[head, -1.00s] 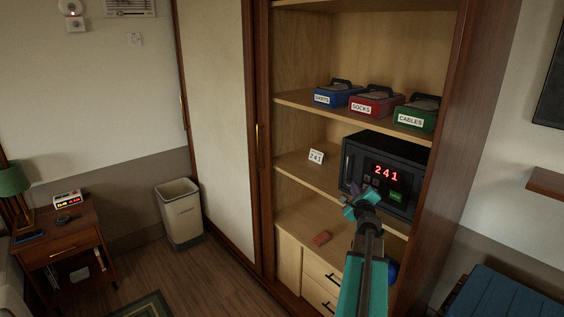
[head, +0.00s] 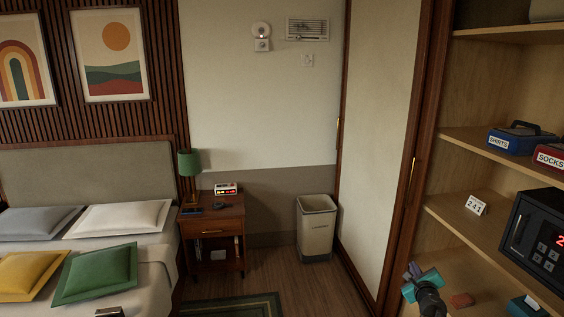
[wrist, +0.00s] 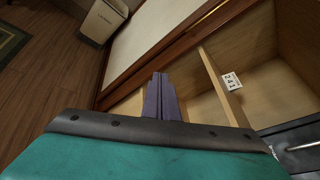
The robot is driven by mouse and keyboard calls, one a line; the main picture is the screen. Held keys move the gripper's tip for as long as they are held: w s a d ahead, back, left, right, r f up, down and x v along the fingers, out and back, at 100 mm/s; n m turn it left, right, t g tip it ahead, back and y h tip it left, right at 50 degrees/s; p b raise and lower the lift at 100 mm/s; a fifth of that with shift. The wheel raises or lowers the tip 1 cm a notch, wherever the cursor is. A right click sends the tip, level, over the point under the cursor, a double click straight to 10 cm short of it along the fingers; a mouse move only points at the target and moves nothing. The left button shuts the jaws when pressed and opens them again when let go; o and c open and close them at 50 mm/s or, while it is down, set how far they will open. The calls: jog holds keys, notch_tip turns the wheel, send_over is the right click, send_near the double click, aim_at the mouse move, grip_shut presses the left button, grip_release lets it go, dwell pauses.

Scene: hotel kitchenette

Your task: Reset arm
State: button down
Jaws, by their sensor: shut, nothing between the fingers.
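My gripper (head: 415,276) is at the lower right of the head view, in front of the lower part of the open wardrobe shelves. In the wrist view its two purple fingers (wrist: 161,97) lie together, shut and empty. The black safe (head: 541,238) with a red lit display stands on a shelf to the right of my gripper, partly cut off by the frame edge. My gripper is apart from the safe.
A card reading 241 (head: 476,204) stands on the shelf left of the safe. A bin (head: 316,228), a nightstand (head: 213,227) and a bed stand to the left. Floor (head: 300,285) is open between.

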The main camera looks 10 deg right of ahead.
jog(key=w+a+f+m+g+y, duration=0.2)
jog(key=a+f+m, duration=0.2)
jog(key=a+f, duration=1.15)
jog(key=s+a+f+m+g, duration=0.5)
jog(key=s+a+f+m, duration=0.5)
jog(key=a+f, duration=0.45)
jog(key=s+a+f+m+g, duration=0.2)
jog(key=s+a+f+m, duration=0.15)
jog(key=s, duration=0.35)
jog(key=s+a+f+m+g+y, duration=0.1)
jog(key=s+a+f+m+g, duration=0.15)
jog(key=s+f+m, duration=0.35)
jog(key=s+a+f+m+g, duration=0.2)
jog(key=s+m, duration=0.1)
jog(key=s, duration=0.4)
jog(key=s+a+r+m+g+y, duration=0.1)
jog(key=s+a+m+g, duration=0.2)
jog(key=s+m, duration=0.3)
jog(key=s+a+r+m+g+y, duration=0.1)
jog(key=s+a+m+g+y, duration=0.1)
jog(key=s+m, duration=0.5)
jog(key=shift+s+a+r+g, duration=0.15)
jog(key=shift+a+g, duration=0.4)
jog(key=shift+a, duration=0.1)
